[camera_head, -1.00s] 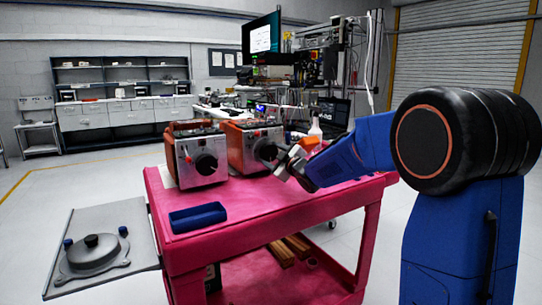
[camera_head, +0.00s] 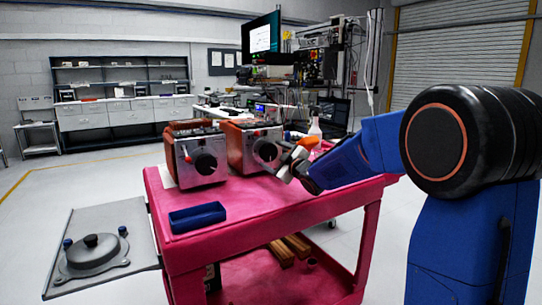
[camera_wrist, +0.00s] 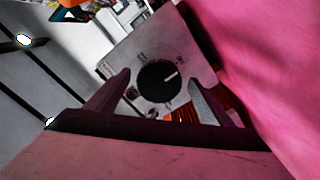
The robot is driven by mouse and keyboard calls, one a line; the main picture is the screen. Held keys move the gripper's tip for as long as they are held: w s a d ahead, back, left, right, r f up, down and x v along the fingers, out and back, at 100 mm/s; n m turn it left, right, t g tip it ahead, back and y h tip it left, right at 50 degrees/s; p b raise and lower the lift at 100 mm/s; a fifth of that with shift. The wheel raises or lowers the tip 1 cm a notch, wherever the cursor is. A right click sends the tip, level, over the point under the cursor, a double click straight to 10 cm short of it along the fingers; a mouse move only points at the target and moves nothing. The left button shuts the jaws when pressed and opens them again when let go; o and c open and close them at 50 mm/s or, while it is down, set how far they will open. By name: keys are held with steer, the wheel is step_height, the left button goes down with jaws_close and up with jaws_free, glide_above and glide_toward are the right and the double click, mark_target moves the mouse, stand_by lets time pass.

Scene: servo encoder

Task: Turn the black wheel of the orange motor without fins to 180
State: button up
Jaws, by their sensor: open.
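Two orange motors with grey front plates stand on the pink cart (camera_head: 255,206), the left motor (camera_head: 190,172) and the right motor (camera_head: 235,152). Each has a black wheel in front, the left wheel (camera_head: 205,163) and the right wheel (camera_head: 265,150). I cannot clearly tell which motor has fins. My gripper (camera_head: 284,164) is open in front of the right motor. In the wrist view, the black wheel (camera_wrist: 152,86) lies between and beyond the open fingers, apparently untouched. Its white mark points right and slightly up. The dial labels are too small to read.
A blue tray (camera_head: 198,217) lies near the cart's front left. A grey plate with a round flanged part (camera_head: 92,252) is left of the cart. A bottle (camera_head: 315,128) and an orange item stand behind my gripper. The cart top's front middle is clear.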

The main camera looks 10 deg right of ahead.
steer(key=v, duration=1.5)
steer(key=shift+s, duration=0.25)
steer(key=shift+d, duration=0.1)
steer(key=s+d+f+m+g+h, duration=0.3)
steer(key=s+f+m+h, duration=0.1)
steer(key=s, duration=0.4)
steer(key=s+d+f+m+g+h, duration=0.25)
steer(key=s+m, duration=0.25)
steer(key=s, duration=0.3)
steer(key=s+a+f+m+g, duration=0.1)
steer(key=s+f, duration=0.5)
steer(key=s, duration=0.6)
steer(key=s+a+f+m+g, duration=0.2)
steer(key=s+f+g, duration=0.3)
steer(key=s, duration=0.7)
steer(key=shift+a+f+m+g+y, duration=0.3)
steer(key=shift+a+f+g+y, duration=0.15)
steer(key=shift+a, duration=0.2)
steer(key=shift+s, duration=0.1)
